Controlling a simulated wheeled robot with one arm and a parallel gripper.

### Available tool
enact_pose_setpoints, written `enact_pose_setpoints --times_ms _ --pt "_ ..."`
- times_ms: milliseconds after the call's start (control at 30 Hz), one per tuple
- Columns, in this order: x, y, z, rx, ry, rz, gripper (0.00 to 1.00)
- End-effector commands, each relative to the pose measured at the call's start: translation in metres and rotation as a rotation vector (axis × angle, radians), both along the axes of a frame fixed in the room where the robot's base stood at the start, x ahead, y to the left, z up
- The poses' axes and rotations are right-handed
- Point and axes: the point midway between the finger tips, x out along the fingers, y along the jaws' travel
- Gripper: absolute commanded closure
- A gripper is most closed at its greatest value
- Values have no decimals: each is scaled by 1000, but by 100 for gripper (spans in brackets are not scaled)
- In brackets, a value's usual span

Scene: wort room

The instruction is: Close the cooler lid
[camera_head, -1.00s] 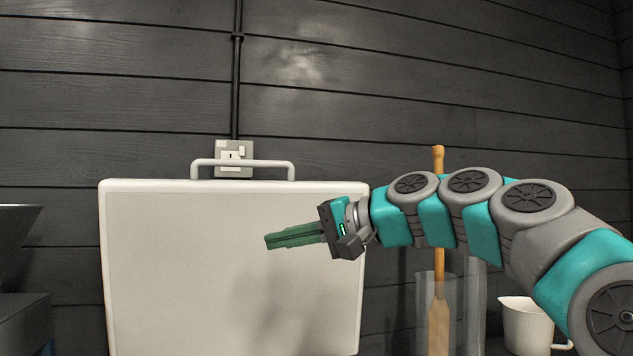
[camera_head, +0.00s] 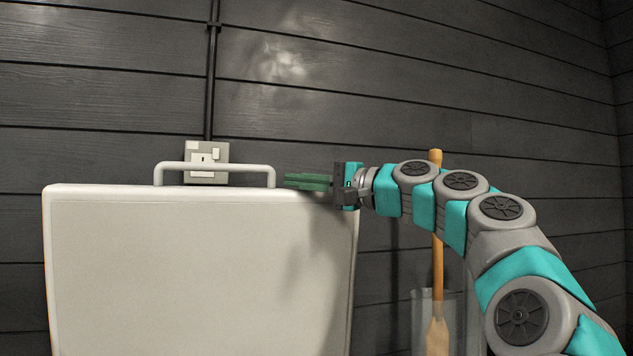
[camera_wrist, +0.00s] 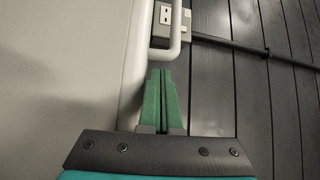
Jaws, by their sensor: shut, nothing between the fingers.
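The cooler lid (camera_head: 195,270) is a large pale panel that stands upright, raised open, with a handle (camera_head: 215,168) on its top edge. The lid also shows at the left of the wrist view (camera_wrist: 60,70), with its handle (camera_wrist: 172,45) ahead of the fingertips. My gripper (camera_head: 288,181) has green fingers that are shut and empty. It is at the height of the lid's top edge, near the right corner, pointing left toward the handle. I cannot tell whether the fingers touch the lid. The cooler body is out of view.
A dark plank wall with a socket (camera_head: 206,158) and a vertical conduit (camera_head: 212,70) stands behind the lid. A wooden paddle (camera_head: 437,270) stands in a clear cylinder (camera_head: 422,320) on the right, behind my arm. The space above the lid is clear.

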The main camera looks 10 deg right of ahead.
Motion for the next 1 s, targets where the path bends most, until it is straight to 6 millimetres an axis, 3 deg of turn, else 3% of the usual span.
enact_pose_setpoints --times_ms 100,300,733,1000 --pt "12 18 2 -2 2 3 100" --pt "20 30 3 -2 2 4 100" --pt "18 30 2 -2 2 3 100" --pt "-2 24 -3 -1 0 3 100"
